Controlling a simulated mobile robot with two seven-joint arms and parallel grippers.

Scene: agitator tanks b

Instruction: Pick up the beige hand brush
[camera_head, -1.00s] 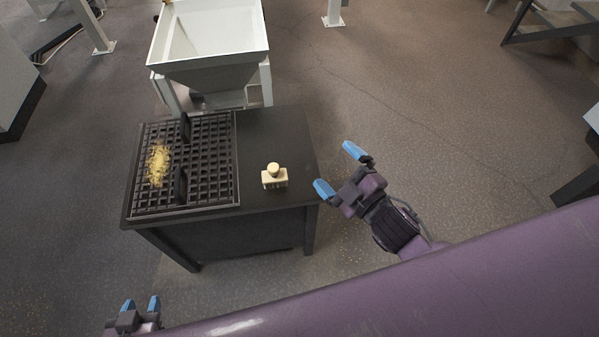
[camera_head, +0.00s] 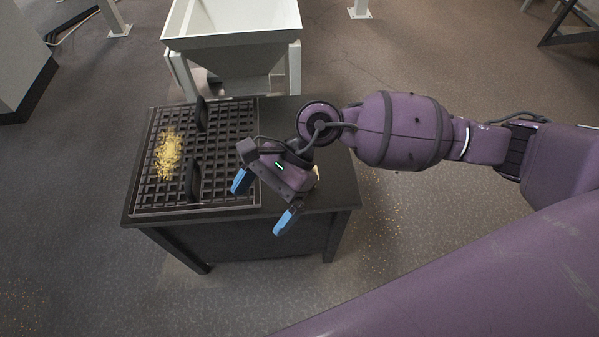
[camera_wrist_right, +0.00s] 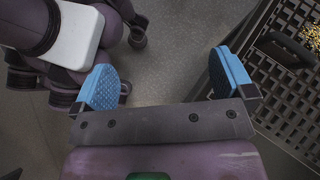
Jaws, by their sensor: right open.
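The beige hand brush (camera_head: 316,173) is on the right part of the dark table (camera_head: 340,185). In the head view it is almost wholly hidden behind my right gripper; only a small pale sliver shows at the gripper's right side. My right gripper (camera_head: 263,201) is over the table's front part, its blue fingers spread and pointing towards the lower left, away from the brush. In the right wrist view the open fingers (camera_wrist_right: 167,82) have only floor between them, and the brush does not show. My left gripper is out of view.
A black grate (camera_head: 228,150) with upright black handles and a yellow grain pile (camera_head: 169,155) covers the table's left part. A white hopper (camera_head: 232,30) stands behind the table. Floor in front of the table is clear, with scattered grains at the right.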

